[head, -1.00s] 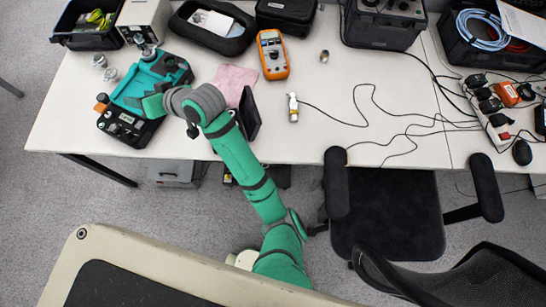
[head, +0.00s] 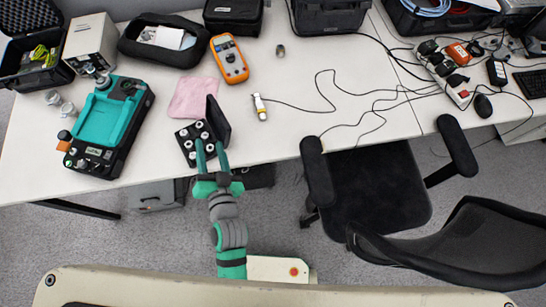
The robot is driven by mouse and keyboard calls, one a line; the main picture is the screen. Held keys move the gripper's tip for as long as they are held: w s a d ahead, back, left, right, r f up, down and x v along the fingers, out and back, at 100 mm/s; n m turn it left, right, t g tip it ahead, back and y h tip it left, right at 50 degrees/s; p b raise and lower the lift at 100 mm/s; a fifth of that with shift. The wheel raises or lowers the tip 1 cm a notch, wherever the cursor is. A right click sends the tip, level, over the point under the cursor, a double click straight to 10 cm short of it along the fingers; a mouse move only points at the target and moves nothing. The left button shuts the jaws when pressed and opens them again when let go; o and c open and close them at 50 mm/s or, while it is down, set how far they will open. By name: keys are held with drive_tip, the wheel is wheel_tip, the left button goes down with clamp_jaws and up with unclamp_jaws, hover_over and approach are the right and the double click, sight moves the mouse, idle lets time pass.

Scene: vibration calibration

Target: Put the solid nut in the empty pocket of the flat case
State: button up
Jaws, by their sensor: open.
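The flat case (head: 183,145) is a small black case near the front edge of the table, with its dark lid (head: 217,121) standing up on its right side. Several pale round pieces sit in its pockets; which pocket is empty is too small to tell. My gripper (head: 210,146) is open, its two green fingers reaching over the front right of the case. I see nothing clearly held between them. A small metallic piece (head: 281,50) lies alone on the table, right of the orange multimeter; I cannot tell whether it is the solid nut.
A teal and black device (head: 110,115) stands left of the case, with small metal pieces (head: 60,102) beside it. A pink cloth (head: 194,97) lies behind the case. The orange multimeter (head: 229,60) and a cabled sensor (head: 260,107) are to the right. A chair (head: 375,185) stands at the front.

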drive_tip(key=s+d+n+h, duration=0.3)
drive_tip(key=s+d+h, duration=0.3)
drive_tip(key=s+d, duration=1.2)
drive_tip(key=shift+s+d+r+t, duration=0.2)
drive_tip(key=shift+s+d+t, duration=0.15)
drive_tip(key=shift+d, duration=0.6)
